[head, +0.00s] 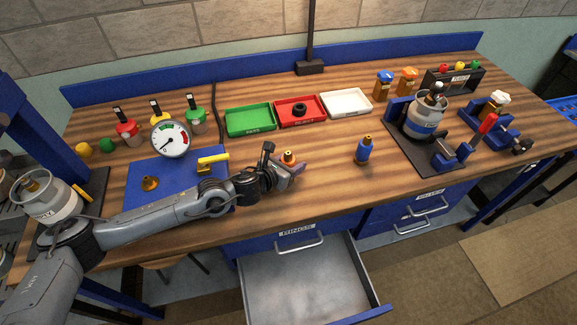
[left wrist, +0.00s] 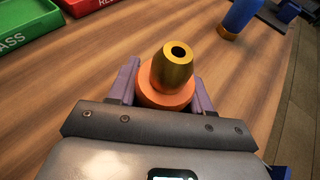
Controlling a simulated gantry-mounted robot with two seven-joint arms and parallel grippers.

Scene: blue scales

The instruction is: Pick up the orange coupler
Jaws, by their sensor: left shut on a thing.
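The orange coupler (head: 289,157) has an orange body and a brass tip and stands upright near the front middle of the wooden bench. In the left wrist view the orange coupler (left wrist: 172,82) sits between the two fingers, its brass tip with a dark hole toward the camera. My left gripper (head: 288,167) is shut on it; the left gripper (left wrist: 166,88) has a purple finger on either side of the orange body. Whether the coupler's base touches the bench is hidden. My right gripper is not in view.
A blue coupler (head: 363,150) stands to the right on the bench. Green (head: 249,131), red (head: 319,120) and white (head: 368,108) trays lie behind. A pressure gauge (head: 170,139) stands on a blue plate at left. An open drawer (head: 300,284) is below the front edge.

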